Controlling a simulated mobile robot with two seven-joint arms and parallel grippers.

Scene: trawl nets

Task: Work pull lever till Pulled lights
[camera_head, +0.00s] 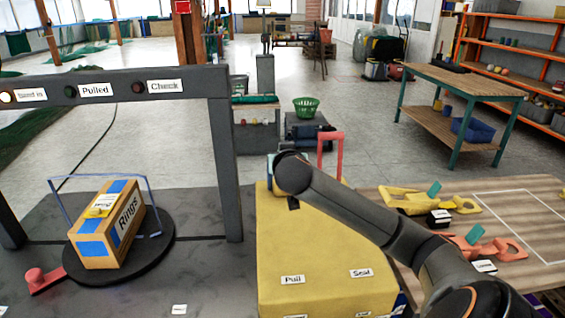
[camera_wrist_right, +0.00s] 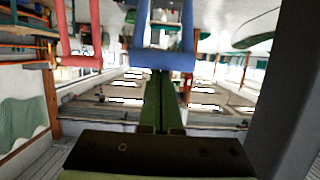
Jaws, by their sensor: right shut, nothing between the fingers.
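The yellow cabinet (camera_head: 320,240) carries a "Pull" label (camera_head: 292,280) on the left and a "Seal" label (camera_head: 361,273) on the right. A red loop lever (camera_head: 331,134) stands upright at its back right. A blue loop lever (camera_wrist_right: 160,59) shows in the right wrist view, with the red lever beside it. My right gripper (camera_wrist_right: 161,78) is shut and empty; its tips line up with the blue bar, contact unclear. In the head view my arm hides it. The "Pulled" lamp (camera_head: 70,91) is dark; the leftmost lamp (camera_head: 5,97) glows. My left gripper is out of view.
A "Rings" carton (camera_head: 92,245) sits on a black turntable (camera_head: 160,240) under the grey lamp frame (camera_head: 228,150). A red handle (camera_head: 38,280) is at its front left. Yellow and red tools lie on the wooden table (camera_head: 510,240) at right.

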